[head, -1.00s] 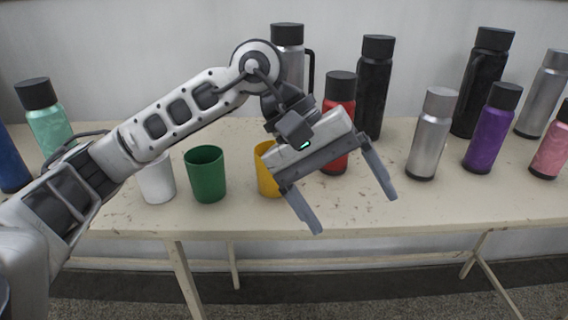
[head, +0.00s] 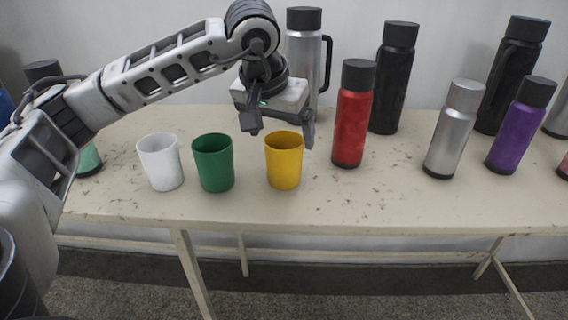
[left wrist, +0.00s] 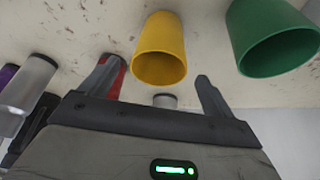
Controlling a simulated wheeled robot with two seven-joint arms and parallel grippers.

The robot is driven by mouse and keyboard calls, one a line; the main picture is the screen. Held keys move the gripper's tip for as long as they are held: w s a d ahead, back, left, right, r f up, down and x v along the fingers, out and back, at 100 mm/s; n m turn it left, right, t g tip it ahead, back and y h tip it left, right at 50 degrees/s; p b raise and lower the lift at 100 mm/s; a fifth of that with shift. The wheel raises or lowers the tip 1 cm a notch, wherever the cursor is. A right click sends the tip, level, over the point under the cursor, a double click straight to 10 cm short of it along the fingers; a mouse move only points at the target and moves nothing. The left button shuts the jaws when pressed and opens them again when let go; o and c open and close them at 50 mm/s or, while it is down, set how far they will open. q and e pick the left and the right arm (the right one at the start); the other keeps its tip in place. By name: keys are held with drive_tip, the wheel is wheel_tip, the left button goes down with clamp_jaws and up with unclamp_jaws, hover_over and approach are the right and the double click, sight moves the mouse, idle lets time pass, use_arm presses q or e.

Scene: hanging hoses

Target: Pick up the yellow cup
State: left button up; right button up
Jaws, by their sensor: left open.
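The yellow cup (head: 284,162) stands upright on the table, open at the top and apart from its neighbours. My left gripper (head: 281,138) is open and empty. In the head view it is behind and above the yellow cup, its fingers pointing down at about the cup's rim. In the left wrist view the yellow cup (left wrist: 160,52) shows beyond and between the two spread fingers (left wrist: 155,85), and nothing is between the jaws. My right gripper is not in view.
A green cup (head: 213,163) and a white cup (head: 161,163) stand left of the yellow cup. A red bottle (head: 351,115) stands close on its right, with a handled silver bottle (head: 304,45) behind. More bottles stand farther right. The front of the table (head: 330,205) is clear.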

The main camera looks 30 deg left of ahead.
sight(284, 161)
use_arm(q)
drive_tip(key=x, duration=0.5)
drive_tip(key=shift+s+d+f, duration=0.1)
drive_tip(key=shift+s+f, duration=0.05)
drive_tip(key=shift+f, duration=0.25)
drive_tip(key=c, duration=1.1)
drive_tip(key=shift+o, duration=0.2)
drive_tip(key=shift+r, duration=0.1)
